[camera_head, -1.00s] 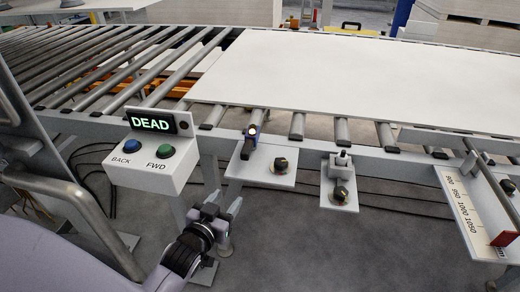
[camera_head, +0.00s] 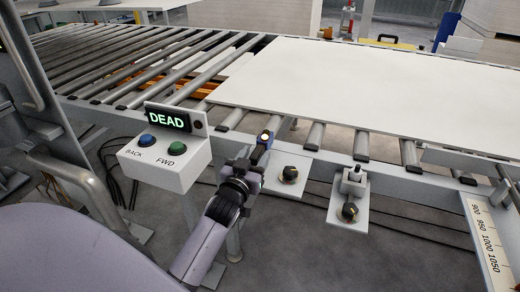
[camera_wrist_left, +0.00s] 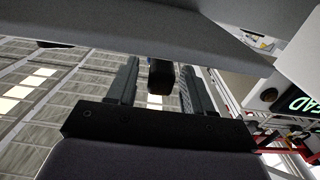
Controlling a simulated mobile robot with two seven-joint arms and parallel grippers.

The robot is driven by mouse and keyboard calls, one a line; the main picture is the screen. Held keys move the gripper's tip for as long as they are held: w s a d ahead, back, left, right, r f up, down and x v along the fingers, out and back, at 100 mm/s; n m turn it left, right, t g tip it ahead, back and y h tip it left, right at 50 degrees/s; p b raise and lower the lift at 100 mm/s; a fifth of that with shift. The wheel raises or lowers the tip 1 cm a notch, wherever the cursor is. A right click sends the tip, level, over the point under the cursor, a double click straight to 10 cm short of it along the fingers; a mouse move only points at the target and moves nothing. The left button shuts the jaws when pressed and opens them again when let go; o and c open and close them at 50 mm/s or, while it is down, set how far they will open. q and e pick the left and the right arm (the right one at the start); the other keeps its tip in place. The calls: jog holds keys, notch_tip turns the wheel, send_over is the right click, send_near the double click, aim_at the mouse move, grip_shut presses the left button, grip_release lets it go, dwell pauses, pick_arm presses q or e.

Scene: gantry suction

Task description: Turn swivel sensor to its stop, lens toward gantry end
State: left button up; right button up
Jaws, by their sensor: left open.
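The swivel sensor (camera_head: 263,144) is a small dark blue body with a glowing yellow-white spot at its top. It stands on a grey bracket plate at the conveyor's near rail. My left gripper (camera_head: 251,158) is just in front of the sensor and partly covers its lower part. In the left wrist view the open fingers (camera_wrist_left: 158,85) stand apart, with the dark end of the sensor (camera_wrist_left: 160,76) between them near the tips. I see gaps beside the sensor, and cannot tell whether either finger touches it. My right gripper is out of view.
A control box (camera_head: 165,160) with a DEAD display and blue and green buttons stands left of the gripper. A black knob (camera_head: 290,174) sits right of the sensor; another bracket (camera_head: 349,198) is farther right. A white panel (camera_head: 370,90) lies on the rollers.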

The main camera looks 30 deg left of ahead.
aim_at(261, 146)
pick_arm(q)
jog(key=shift+x, duration=1.8)
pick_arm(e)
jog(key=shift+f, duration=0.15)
pick_arm(q)
grip_shut()
